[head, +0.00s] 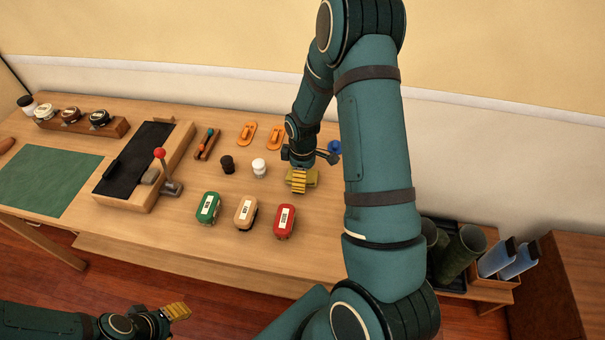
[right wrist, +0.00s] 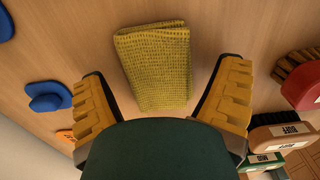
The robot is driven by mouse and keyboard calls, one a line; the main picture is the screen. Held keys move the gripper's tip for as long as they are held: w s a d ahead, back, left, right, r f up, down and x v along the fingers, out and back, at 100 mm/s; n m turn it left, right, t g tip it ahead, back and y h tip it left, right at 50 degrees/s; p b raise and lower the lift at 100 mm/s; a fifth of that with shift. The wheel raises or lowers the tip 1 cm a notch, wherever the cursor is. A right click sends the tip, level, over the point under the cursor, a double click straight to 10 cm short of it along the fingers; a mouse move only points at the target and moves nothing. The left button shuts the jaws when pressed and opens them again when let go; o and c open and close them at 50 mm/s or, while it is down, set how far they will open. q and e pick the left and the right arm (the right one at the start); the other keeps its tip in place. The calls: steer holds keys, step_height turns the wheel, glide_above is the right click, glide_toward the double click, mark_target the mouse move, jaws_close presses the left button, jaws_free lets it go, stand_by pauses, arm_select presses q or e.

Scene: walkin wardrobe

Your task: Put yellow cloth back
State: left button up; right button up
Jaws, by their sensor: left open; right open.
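The yellow cloth (right wrist: 157,65) is a folded, waffle-textured rectangle lying on the wooden bench. In the right wrist view it lies between and beyond my right gripper's fingers, with bench showing on both sides of it. In the head view the cloth (head: 313,177) is partly covered by my right gripper (head: 299,182), which is just over it. My right gripper (right wrist: 163,75) is open, with yellow ribbed finger pads apart from the cloth's sides. My left gripper (head: 177,312) is open and empty at the lower left, away from the cloth and in front of the bench.
Green (head: 208,208), tan (head: 245,212) and red (head: 284,221) labelled brushes stand in front of the cloth. A blue piece (head: 334,147) is behind. A red-knobbed lever (head: 160,154) stands farther left.

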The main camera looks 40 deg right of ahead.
step_height(320, 180, up, 12)
steer(key=p, duration=0.2)
steer(key=shift+r, duration=0.15)
stand_by(0.5)
